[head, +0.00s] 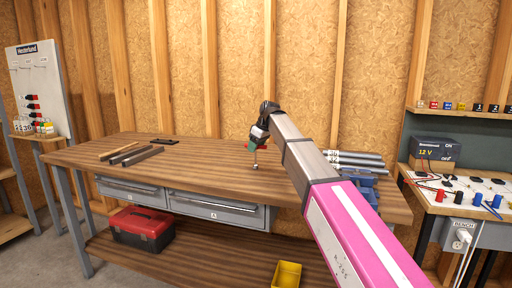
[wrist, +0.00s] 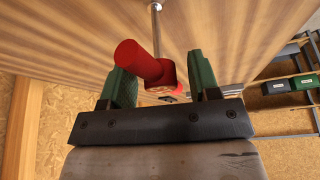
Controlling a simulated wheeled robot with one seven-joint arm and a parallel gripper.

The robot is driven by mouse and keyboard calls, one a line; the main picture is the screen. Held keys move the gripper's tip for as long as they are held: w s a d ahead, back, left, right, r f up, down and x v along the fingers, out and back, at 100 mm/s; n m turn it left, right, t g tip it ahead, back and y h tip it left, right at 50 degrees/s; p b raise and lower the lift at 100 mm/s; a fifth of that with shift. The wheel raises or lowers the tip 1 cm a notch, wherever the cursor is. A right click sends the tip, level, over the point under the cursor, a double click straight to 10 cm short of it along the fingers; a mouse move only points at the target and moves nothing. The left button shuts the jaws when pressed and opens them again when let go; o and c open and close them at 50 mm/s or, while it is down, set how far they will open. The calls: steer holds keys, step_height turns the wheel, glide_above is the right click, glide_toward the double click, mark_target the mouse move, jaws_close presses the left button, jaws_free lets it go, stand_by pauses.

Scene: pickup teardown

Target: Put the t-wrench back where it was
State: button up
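The t-wrench has a thick red handle (wrist: 142,62) and a thin metal shaft (wrist: 155,25). In the head view my gripper (head: 257,140) is over the middle of the wooden workbench (head: 210,165). The shaft (head: 255,160) points down from it towards the bench top. I cannot tell whether the shaft's tip touches the wood. The handle is mostly hidden in the head view.
Dark bars (head: 136,157) lie on the bench's left part. A blue vise (head: 362,181) and grey pipes (head: 368,162) are at the right, partly behind my arm. A red toolbox (head: 142,228) and yellow bin (head: 287,275) are below. A pegboard (head: 40,85) stands at the left.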

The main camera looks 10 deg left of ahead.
steer(key=v, duration=1.2)
steer(key=shift+r, duration=0.2)
steer(key=shift+s, duration=0.1)
